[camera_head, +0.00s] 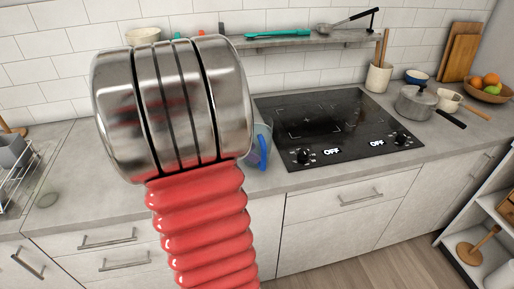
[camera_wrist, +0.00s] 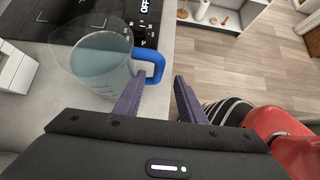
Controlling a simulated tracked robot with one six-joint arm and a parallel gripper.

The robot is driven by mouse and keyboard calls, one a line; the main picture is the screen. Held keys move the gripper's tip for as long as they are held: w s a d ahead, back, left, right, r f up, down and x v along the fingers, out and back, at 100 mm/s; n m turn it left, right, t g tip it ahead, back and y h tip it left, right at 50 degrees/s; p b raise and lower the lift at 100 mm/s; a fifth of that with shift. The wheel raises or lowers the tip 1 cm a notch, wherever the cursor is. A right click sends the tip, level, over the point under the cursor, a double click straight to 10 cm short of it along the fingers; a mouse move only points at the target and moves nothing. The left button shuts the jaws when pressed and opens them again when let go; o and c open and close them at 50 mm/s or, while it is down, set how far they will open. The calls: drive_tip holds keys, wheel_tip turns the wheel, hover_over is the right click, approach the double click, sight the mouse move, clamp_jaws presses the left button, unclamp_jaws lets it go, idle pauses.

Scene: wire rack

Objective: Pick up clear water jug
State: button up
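The clear water jug (camera_wrist: 97,62) has a blue handle (camera_wrist: 155,62) and stands on the grey counter at the upper left of the wrist view. In the head view a slice of the jug (camera_head: 263,147) shows just right of my red and metal arm, which hides the rest. My gripper (camera_wrist: 160,88) has two purple fingers, spread apart with nothing between them. The left fingertip is close to the handle's lower end; I cannot tell whether they touch. The right finger is clear of the jug. My gripper is hidden in the head view.
The black cooktop (camera_head: 332,125) lies right of the jug, with a grey pot (camera_head: 413,103) beyond. A wire rack (camera_head: 22,183) is at the far left. The counter's front edge (camera_head: 335,172) runs close to the jug. Open wooden floor (camera_wrist: 225,65) lies right of it in the wrist view.

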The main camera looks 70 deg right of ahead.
sight(264, 158)
drive_tip(key=shift+x, duration=0.85)
drive_tip(key=shift+x, duration=2.6)
drive_tip(key=shift+d, duration=0.1)
clamp_jaws()
drive_tip(key=shift+r, duration=0.1)
